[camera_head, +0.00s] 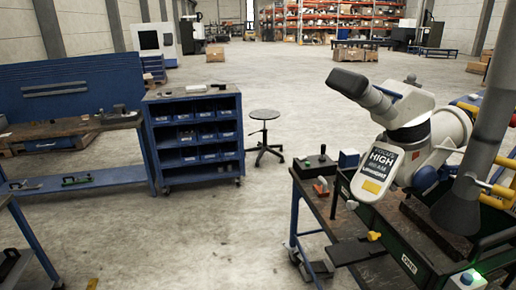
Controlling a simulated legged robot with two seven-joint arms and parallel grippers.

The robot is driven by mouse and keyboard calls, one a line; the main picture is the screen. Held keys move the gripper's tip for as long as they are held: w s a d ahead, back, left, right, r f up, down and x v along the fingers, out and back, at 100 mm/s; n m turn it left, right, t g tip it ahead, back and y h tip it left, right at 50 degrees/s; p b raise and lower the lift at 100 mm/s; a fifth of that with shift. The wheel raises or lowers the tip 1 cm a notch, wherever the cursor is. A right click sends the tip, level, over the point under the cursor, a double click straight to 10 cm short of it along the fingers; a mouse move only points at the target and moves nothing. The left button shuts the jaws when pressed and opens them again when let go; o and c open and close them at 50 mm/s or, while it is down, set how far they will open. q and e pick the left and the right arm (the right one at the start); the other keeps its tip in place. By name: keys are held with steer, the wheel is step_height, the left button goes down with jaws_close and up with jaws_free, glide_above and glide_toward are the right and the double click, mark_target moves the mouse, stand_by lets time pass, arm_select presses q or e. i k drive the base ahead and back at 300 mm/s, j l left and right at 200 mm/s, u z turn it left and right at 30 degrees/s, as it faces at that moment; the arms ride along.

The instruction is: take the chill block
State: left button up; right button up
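I cannot tell for sure which thing is the chill block. Another small blue and white block with a green-lit top (467,280) is at the bottom right, partly cut off by the frame. Neither of my grippers shows in this view.
A black box with a knob (315,165) and a red-handled item (321,187) lie near the bench's left edge. A thick grey post (480,150) and yellow fittings (500,190) crowd the right. A blue bin cabinet (197,138) and stool (265,135) stand left; the middle floor is clear.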

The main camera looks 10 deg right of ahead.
mark_target(320, 189)
steer(key=i, duration=0.6)
steer(key=i+j+z, duration=0.1)
steer(key=i, duration=0.5)
steer(key=i+j+z, duration=0.1)
steer(key=i, duration=0.5)
